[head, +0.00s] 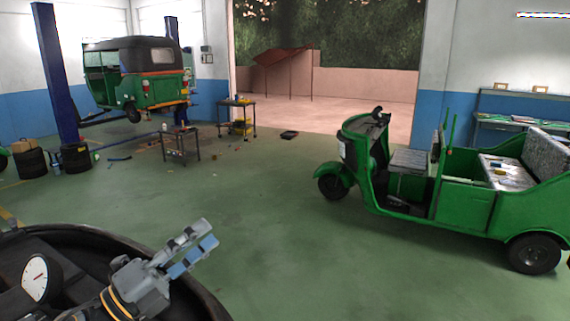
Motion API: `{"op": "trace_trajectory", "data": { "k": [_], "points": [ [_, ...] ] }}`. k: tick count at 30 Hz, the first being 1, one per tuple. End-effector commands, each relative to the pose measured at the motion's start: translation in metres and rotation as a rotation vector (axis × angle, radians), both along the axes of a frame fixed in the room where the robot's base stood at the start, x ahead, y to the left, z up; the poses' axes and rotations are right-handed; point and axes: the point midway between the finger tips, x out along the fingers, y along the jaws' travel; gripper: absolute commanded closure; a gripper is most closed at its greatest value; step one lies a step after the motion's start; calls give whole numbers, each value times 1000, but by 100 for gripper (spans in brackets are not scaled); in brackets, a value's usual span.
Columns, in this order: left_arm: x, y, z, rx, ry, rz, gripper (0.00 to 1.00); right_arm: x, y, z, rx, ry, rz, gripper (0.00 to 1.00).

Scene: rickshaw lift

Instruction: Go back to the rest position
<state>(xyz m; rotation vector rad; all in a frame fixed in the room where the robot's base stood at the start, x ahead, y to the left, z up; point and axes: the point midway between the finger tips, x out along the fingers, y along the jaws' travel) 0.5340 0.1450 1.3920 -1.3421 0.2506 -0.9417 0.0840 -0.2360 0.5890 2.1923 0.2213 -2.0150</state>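My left gripper (207,232) is in the lower left of the head view, pointing up and to the right. Its two grey fingers lie side by side with a narrow gap between them, and nothing shows in the gap. It is above the rim of a large dark round thing (205,300) and appears apart from the vehicles. My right gripper is not in view. A green three-wheeled rickshaw (465,205) stands on the floor at the right. Another green rickshaw with a dark roof (150,85) is raised on a blue two-post lift (57,75) at the back left.
A round dial gauge (40,280) is at the lower left. A small table (180,140) and a tool cart (237,108) stand near the lift. Stacked tires (76,158) are by the post. A workbench (520,122) is at right. The green floor (275,220) in the middle is clear.

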Motion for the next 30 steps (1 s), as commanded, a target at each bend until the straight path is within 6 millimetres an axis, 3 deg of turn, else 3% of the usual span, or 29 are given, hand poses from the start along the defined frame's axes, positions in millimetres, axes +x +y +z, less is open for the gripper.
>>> {"op": "trace_trajectory", "data": {
  "k": [5,8,12,15,18,24,30],
  "points": [
    [13,44,-56,-474,359,266,62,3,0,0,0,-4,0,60],
    [6,72,-116,-689,604,446,62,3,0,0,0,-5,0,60],
    [-34,94,-212,-914,965,694,62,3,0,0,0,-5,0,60],
    [-77,97,-269,-1012,1197,847,62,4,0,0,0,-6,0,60],
    [-119,93,-309,-1068,1386,967,62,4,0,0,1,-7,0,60],
    [-193,78,-355,-1114,1673,1140,62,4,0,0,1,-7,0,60],
    [-260,60,-378,-1121,1914,1273,62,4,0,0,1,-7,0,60]
  ]
}}
